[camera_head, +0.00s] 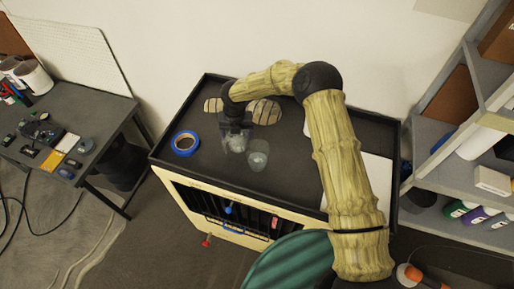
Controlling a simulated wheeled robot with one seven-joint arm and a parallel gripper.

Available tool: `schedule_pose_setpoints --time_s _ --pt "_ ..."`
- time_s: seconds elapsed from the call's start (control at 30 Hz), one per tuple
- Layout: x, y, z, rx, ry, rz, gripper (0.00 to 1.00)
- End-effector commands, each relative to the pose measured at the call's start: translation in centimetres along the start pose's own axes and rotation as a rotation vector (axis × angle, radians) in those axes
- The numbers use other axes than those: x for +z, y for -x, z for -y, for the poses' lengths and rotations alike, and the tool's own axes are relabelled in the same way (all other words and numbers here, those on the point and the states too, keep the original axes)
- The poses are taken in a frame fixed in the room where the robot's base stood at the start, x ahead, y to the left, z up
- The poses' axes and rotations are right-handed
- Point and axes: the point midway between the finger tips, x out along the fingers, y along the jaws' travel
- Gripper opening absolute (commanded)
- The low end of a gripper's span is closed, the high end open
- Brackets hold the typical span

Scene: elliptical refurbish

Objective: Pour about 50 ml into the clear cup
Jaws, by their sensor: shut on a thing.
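A clear cup (257,158) stands on the black top of a cabinet (208,172), near its front edge. My gripper (236,136) points down just left of and behind this cup. It is shut on a second clear vessel (237,145), which looks upright and close beside the cup. I cannot tell whether the two touch, nor how much liquid either one holds. The fingers are small and partly blurred against the dark top.
A blue tape roll (185,143) lies left of the vessels. Striped rounded objects (265,112) lie behind my gripper. Shelves (435,135) stand at right, a cluttered workbench (95,120) at left. The cabinet top has a raised rim.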

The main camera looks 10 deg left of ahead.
Motion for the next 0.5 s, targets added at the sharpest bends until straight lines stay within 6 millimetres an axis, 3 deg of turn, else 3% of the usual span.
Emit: schedule_pose_setpoints --time_s 0.4,0.5 --pt "-1.1 5.6 1.2 0.126 0.001 0.128 0.47" --pt "-1.6 6.0 1.6 0.170 0.001 0.172 0.47"
